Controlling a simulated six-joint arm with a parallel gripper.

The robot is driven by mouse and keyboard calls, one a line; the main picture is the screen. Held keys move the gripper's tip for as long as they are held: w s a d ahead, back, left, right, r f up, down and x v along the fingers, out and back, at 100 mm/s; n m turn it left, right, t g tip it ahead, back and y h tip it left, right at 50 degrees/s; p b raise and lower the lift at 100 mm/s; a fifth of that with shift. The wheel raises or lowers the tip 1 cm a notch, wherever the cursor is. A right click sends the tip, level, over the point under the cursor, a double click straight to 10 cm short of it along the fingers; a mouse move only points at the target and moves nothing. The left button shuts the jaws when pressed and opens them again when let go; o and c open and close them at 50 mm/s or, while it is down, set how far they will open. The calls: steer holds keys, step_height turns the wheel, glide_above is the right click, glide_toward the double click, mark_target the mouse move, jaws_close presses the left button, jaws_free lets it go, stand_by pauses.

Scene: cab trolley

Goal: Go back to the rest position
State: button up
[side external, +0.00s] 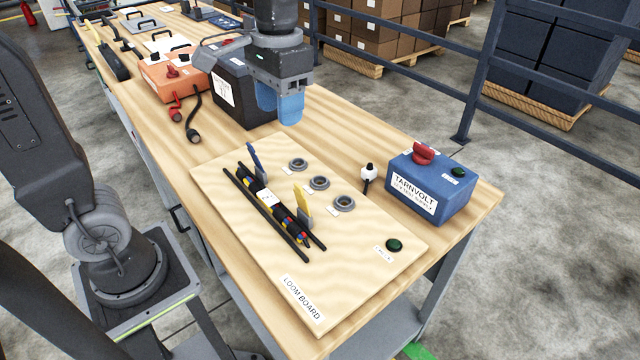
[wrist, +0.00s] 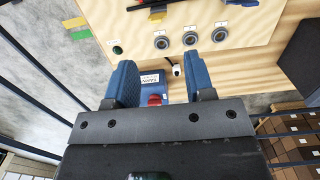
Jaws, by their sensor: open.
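My gripper (side external: 279,104) hangs above the bench beside the dark box, its blue fingers pointing down. In the wrist view my gripper (wrist: 160,84) shows two blue fingers spread apart with nothing between them. The loom board (side external: 357,277) lies on the bench nearer the camera, apart from my gripper. It carries a dark cable bundle (side external: 268,206) between a blue clip and a yellow clip, plus three grey round sockets (side external: 319,183) and a green button (side external: 393,245). No marker of a rest position shows.
A blue Tarnvolt supply box (side external: 430,185) with a red knob stands right of the board, near a white-tipped plug (side external: 368,170). A dark labelled box (side external: 240,90) stands close to my gripper, and an orange box (side external: 172,75) with leads is behind. Railings (side external: 480,75) run along the right.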

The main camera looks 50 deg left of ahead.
steer(key=s+f+t, duration=0.3)
steer(key=s+t, duration=0.3)
steer(key=s, duration=0.3)
steer(key=shift+s+a+f, duration=0.2)
steer(key=shift+s+a, duration=0.1)
steer(key=shift+a, duration=0.05)
